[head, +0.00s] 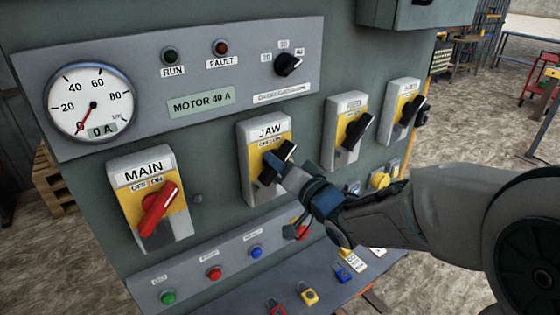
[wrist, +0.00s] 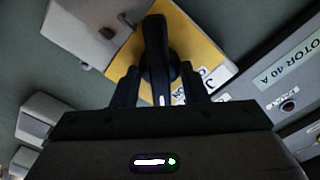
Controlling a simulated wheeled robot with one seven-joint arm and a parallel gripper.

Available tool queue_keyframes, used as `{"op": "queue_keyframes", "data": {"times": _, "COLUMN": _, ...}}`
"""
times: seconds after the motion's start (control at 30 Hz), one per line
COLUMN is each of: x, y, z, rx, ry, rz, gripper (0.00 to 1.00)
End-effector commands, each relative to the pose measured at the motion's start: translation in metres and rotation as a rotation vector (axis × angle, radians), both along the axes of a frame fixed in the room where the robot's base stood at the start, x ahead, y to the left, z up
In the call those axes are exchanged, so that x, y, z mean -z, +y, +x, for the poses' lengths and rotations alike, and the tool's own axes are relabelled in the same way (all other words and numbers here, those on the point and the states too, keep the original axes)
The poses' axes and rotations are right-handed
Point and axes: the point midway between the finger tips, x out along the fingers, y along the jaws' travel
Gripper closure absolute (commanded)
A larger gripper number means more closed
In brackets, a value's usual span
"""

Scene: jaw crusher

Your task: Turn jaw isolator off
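The jaw isolator (head: 263,130) is a pale box with a yellow plate, labelled JAW, on the grey-green cabinet. Its black handle (head: 286,151) is tilted, with its upper end toward the right, the ON side of the label. My gripper (head: 280,172) is at this handle, reaching in from the lower right. In the wrist view the handle (wrist: 154,45) stands between the two dark fingers of my gripper (wrist: 160,88), with a small gap seeming to show on each side. The fingers partly hide the handle's lower end in the head view.
The MAIN isolator (head: 158,210) with a red handle is to the left. Two similar isolators with black handles (head: 357,128) (head: 412,110) are to the right. A gauge (head: 90,103) reads about zero. Buttons (head: 214,273) and padlocks (head: 310,297) sit below.

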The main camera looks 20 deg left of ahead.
Motion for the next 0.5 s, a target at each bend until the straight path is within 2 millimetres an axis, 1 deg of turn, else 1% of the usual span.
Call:
{"op": "queue_keyframes", "data": {"times": 0.1, "x": 0.0005, "y": 0.0033, "z": 0.0022, "rx": -0.001, "ry": 0.001, "rz": -0.001, "gripper": 0.6}}
{"op": "queue_keyframes", "data": {"times": 0.37, "x": 0.0006, "y": 0.0035, "z": 0.0026, "rx": -0.001, "ry": 0.0, "rz": -0.001, "gripper": 0.6}}
{"op": "queue_keyframes", "data": {"times": 0.4, "x": 0.0006, "y": 0.0035, "z": 0.0026, "rx": -0.001, "ry": 0.0, "rz": -0.001, "gripper": 0.71}}
{"op": "queue_keyframes", "data": {"times": 0.47, "x": 0.0005, "y": 0.0033, "z": 0.0026, "rx": -0.001, "ry": 0.0, "rz": -0.001, "gripper": 0.88}}
{"op": "queue_keyframes", "data": {"times": 0.5, "x": 0.0005, "y": 0.0033, "z": 0.0026, "rx": -0.001, "ry": 0.0, "rz": -0.001, "gripper": 0.99}}
